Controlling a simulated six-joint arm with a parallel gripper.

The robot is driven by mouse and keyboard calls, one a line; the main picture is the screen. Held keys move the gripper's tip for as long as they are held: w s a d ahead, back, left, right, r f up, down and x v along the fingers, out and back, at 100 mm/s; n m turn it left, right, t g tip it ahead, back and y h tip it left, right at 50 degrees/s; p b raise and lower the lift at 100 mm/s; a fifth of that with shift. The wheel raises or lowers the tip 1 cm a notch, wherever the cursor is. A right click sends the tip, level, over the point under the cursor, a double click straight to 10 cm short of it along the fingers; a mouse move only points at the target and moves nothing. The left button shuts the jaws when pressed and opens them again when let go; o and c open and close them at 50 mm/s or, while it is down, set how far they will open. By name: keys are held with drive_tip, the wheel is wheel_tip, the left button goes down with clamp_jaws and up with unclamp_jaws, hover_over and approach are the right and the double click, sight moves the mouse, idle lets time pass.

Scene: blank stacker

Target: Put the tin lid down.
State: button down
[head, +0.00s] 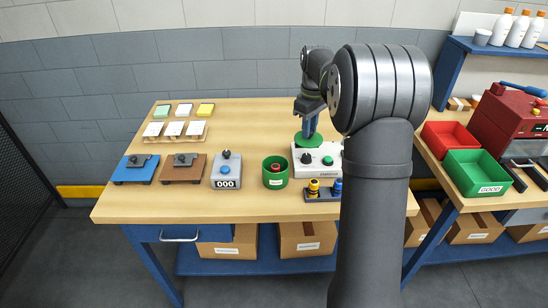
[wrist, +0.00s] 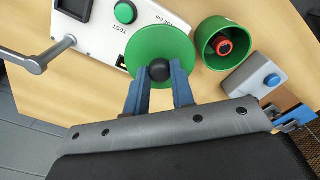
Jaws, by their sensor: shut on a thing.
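The tin lid is a round green disc with a black knob (wrist: 160,45), and my gripper (wrist: 160,85) is shut on that knob. In the head view the lid (head: 302,138) hangs under my gripper (head: 309,130) at the back left of a white tester box (head: 301,168). It overlaps the box's edge in the wrist view; I cannot tell if they touch. The green tin (head: 275,180) stands open on the bench to the front left of the lid. A red and black piece (wrist: 224,46) is inside it.
A grey counter box (head: 227,179) with a blue button stands left of the tin. A small rack with yellow and blue pieces (head: 324,193) is in front of the tester. Two clamp fixtures (head: 183,168) lie farther left. Bare bench top (head: 250,127) lies behind the tin.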

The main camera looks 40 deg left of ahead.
drive_tip(key=shift+w+a+f, duration=0.55)
drive_tip(key=shift+a+f, duration=0.15)
drive_tip(key=s+a+f, duration=0.1)
drive_tip(key=a+f, duration=0.1)
drive_tip(key=a, duration=0.1)
drive_tip(key=s+a+f, duration=0.1)
drive_tip(key=a+f, duration=0.2)
drive_tip(key=a, duration=0.1)
drive_tip(key=s+a+f, duration=0.2)
drive_tip(key=a, duration=0.2)
drive_tip(key=shift+f, duration=2.1)
drive_tip(key=shift+f, duration=0.1)
drive_tip(key=c, duration=1.6)
unclamp_jaws()
drive_tip(key=o, duration=0.4)
drive_tip(key=shift+c, duration=0.2)
wheel_tip(320, 180, up, 12)
